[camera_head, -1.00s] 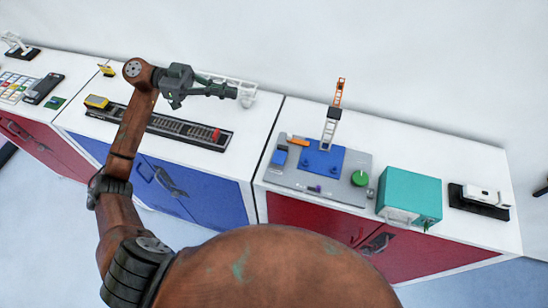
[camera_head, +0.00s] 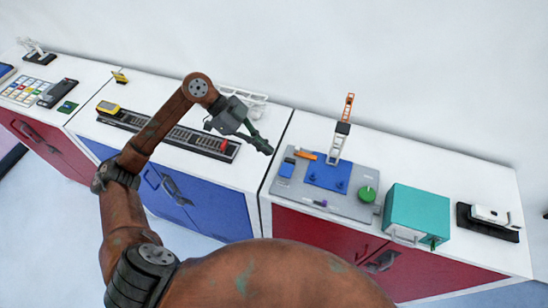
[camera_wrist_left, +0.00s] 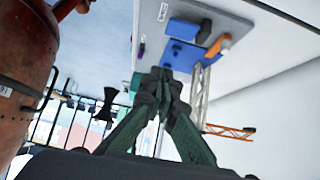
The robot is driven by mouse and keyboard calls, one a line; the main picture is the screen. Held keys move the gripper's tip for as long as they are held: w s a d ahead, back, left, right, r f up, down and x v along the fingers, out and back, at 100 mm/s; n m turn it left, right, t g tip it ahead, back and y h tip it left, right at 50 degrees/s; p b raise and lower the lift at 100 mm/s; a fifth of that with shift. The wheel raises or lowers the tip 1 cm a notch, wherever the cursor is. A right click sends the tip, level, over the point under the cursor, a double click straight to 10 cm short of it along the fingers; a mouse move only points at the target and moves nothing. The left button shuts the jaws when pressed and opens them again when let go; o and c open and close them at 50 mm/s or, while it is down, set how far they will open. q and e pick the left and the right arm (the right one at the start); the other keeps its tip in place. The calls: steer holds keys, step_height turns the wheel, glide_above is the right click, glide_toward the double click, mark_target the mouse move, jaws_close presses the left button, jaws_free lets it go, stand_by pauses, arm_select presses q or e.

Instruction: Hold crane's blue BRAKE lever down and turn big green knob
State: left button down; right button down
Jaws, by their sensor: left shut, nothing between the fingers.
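The crane (camera_head: 337,140) is a white lattice mast with an orange top on a blue base (camera_head: 327,174), set on a grey panel (camera_head: 345,205). A big green knob (camera_head: 367,194) is at the panel's right. An orange lever (camera_head: 306,155) and a blue block (camera_head: 287,168), which may be the BRAKE lever, are at its left. My left gripper (camera_head: 262,146) is shut and empty, up and left of the panel, touching nothing. In the left wrist view its closed fingers (camera_wrist_left: 162,82) point toward the panel (camera_wrist_left: 165,55), with the blue block (camera_wrist_left: 181,29) beyond. My right gripper is not in view.
A teal box (camera_head: 417,213) stands right of the panel, with a black-and-white device (camera_head: 489,221) beyond it. A white rack (camera_head: 243,101) stands behind the arm.

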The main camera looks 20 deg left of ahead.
arm_select(q)
glide_above(284, 176)
step_height(284, 176, down, 6)
steer(key=shift+s+a+r, duration=0.1)
steer(key=shift+a, duration=0.05)
steer(key=f, duration=0.3)
steer(key=shift+d+f, duration=0.2)
steer(key=shift+f, duration=0.55)
